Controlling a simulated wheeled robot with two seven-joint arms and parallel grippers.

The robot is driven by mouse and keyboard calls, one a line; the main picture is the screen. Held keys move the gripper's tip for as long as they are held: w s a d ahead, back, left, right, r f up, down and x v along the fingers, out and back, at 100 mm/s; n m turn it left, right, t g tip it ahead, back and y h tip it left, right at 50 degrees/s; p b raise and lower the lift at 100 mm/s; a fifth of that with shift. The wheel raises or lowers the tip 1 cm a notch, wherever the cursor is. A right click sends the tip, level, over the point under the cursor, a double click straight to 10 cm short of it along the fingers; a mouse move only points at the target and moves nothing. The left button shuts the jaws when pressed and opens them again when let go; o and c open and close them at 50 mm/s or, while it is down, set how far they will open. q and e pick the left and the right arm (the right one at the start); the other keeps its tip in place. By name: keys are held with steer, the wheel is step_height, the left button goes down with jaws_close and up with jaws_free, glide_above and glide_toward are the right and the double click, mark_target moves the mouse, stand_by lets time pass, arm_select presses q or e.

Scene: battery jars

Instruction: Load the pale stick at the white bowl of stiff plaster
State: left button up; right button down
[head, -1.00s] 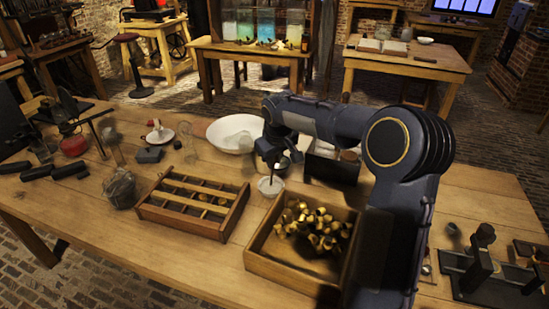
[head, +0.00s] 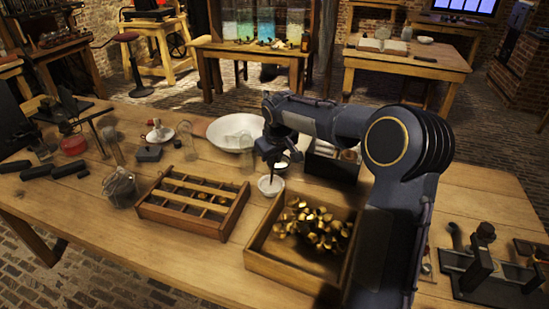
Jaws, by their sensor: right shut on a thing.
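My right gripper (head: 271,166) points down just above a small white bowl (head: 271,186) near the middle of the table. It is shut on a thin thing, seemingly the pale stick, whose lower end is at or over that bowl. The stick is too small and dark here to make out, and I cannot tell whether it touches what is in the bowl. A larger, shallow white bowl (head: 230,125) stands behind and to the left of the gripper. My left gripper is not in view.
A partitioned wooden tray (head: 150,212) is left of the small bowl. A wooden box (head: 262,262) of brass pieces (head: 312,228) is in front of it. A dark box (head: 330,165) stands to the right. Glass jars (head: 120,187) stand at left.

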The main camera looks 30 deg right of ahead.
steer(key=shift+r+p, duration=2.95)
steer(key=shift+r, duration=0.5)
